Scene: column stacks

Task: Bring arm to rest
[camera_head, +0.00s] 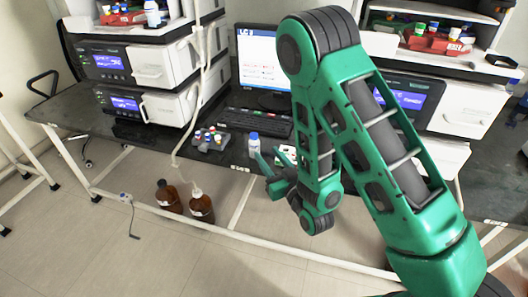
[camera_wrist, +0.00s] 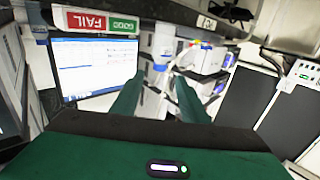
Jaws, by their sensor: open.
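My green arm (camera_head: 385,150) reaches from the lower right toward the bench and bends down at its elbow. My gripper (camera_head: 268,163) is at the front edge of the bench, below the monitor in the picture. In the wrist view my gripper (camera_wrist: 157,92) shows two green fingers spread apart. A small white bottle with a blue cap (camera_head: 254,144) stands on the bench close by the fingertips. I cannot tell from the head view whether they touch.
The dark bench (camera_head: 70,113) carries a monitor (camera_head: 259,62), a keyboard (camera_head: 259,121), a rack of vials (camera_head: 209,139) and stacked instruments (camera_head: 135,60). A red and green FAIL sign (camera_wrist: 97,21) shows in the wrist view. Two brown bottles (camera_head: 201,207) stand on the floor below. Open floor lies in front.

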